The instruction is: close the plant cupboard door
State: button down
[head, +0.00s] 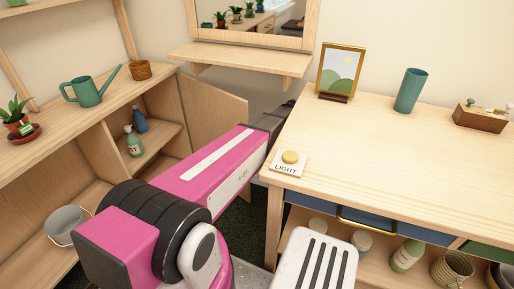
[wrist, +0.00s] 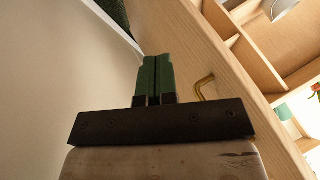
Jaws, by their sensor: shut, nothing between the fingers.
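The plant cupboard (head: 88,123) stands at the left in the head view, its shelves showing. Its wooden door (head: 213,108) stands open, sticking out from the cupboard's far end. In the wrist view the door (wrist: 215,65) runs diagonally past the fingers, with a brass handle (wrist: 203,87) on it. My gripper (wrist: 154,60) has its green fingers shut and empty, just left of the door and handle. I cannot tell whether they touch the door. In the head view my arm reaches past the door's right side, and my fingers are hidden.
A wooden table (head: 400,130) with a light button (head: 290,160) stands close to the right of my arm. A wall shelf (head: 240,58) and mirror are behind. The cupboard holds a watering can (head: 87,90), spray bottles (head: 134,142) and a bucket (head: 66,225). A pale wall (wrist: 60,70) is left of my fingers.

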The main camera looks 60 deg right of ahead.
jog(key=a+r+x, duration=0.1)
jog(key=a+x, duration=0.1)
jog(key=x, duration=0.9)
jog(key=shift+w+a, duration=0.3)
jog(key=shift+a, duration=0.1)
jog(key=shift+f, duration=0.1)
